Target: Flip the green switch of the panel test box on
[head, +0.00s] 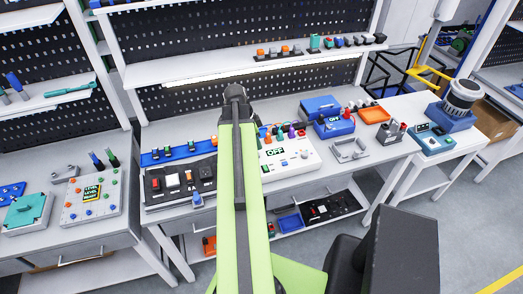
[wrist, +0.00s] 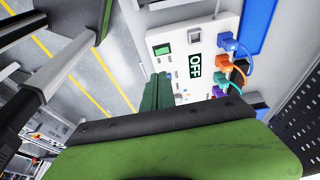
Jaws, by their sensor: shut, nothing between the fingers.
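The panel test box (head: 300,160) is a white box on the bench right of my arm, which covers its left part. Its display reads OFF. In the wrist view its white face (wrist: 215,40) carries the OFF display (wrist: 194,66), a green rectangular switch (wrist: 162,49) at the upper left, and coloured plugs with cables. My gripper (wrist: 158,80) shows there as dark green fingers, shut and empty, in front of the box's face below the green switch. I cannot tell whether the fingertips touch the face. In the head view my arm hides the gripper.
A box with dark panels (head: 158,197) stands left of my arm. Right of the test box are a grey bracket (head: 348,151), a blue box (head: 334,127) and an orange tray (head: 374,115). A shelf (head: 240,65) runs above the bench.

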